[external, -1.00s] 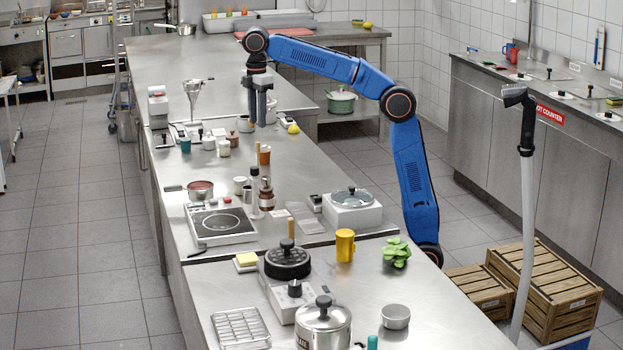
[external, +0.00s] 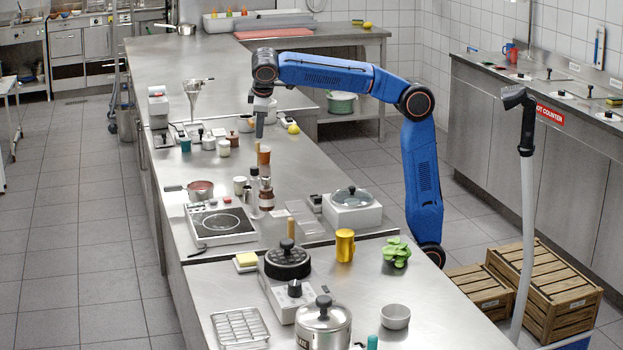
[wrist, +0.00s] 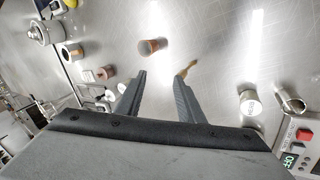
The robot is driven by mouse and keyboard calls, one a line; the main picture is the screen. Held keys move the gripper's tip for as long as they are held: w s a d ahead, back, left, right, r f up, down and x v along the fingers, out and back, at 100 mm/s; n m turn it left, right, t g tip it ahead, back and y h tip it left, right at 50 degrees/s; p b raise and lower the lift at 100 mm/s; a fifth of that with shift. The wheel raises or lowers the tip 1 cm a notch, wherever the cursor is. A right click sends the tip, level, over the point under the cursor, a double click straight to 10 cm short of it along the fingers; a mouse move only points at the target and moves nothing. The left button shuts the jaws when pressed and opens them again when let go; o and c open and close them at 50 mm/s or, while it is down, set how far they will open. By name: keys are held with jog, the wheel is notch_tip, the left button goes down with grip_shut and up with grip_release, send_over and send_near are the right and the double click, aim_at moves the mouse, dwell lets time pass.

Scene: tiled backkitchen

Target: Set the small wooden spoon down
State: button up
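The small wooden spoon appears to be the tan piece (wrist: 188,71) at the tip of the right-hand finger in the wrist view. Part of it is hidden behind that finger, and I cannot tell whether it touches the finger. I cannot make the spoon out in the external view. My gripper (wrist: 161,75) points down over the steel counter (wrist: 205,45). Its two fingers stand well apart with bare counter showing between them. In the external view my gripper (external: 260,134) hangs low over the middle counter, just behind a brown-topped container.
The brown-topped container (external: 264,156) stands close to my gripper, with a dark red grinder (external: 266,196) nearer the camera. Small jars (external: 224,148) and a yellow lemon (external: 293,129) are around. The counter's far part is clear.

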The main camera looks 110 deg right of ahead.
aim_at(258, 148)
jog(key=m+h, duration=0.3)
jog(key=m, duration=0.1)
jog(key=f+m+t+h, duration=0.1)
jog(key=m+h, duration=0.1)
jog(key=shift+w+a+h, duration=0.2)
jog(key=shift+a+h, duration=0.1)
jog(key=shift+a, duration=0.1)
jog(key=f+m+h, duration=0.1)
jog(key=m, duration=0.1)
jog(key=a+f+m+h, duration=0.1)
jog(key=f+m+h, duration=0.3)
jog(key=shift+w+a+g, duration=0.2)
jog(key=shift+a+g, duration=0.2)
jog(key=shift+w+a+f+m+h, duration=0.15)
jog(key=shift+a+f+m+h, duration=0.55)
jog(key=shift+m+h, duration=0.4)
jog(key=d, duration=0.7)
jog(key=shift+d, duration=0.3)
grip_shut()
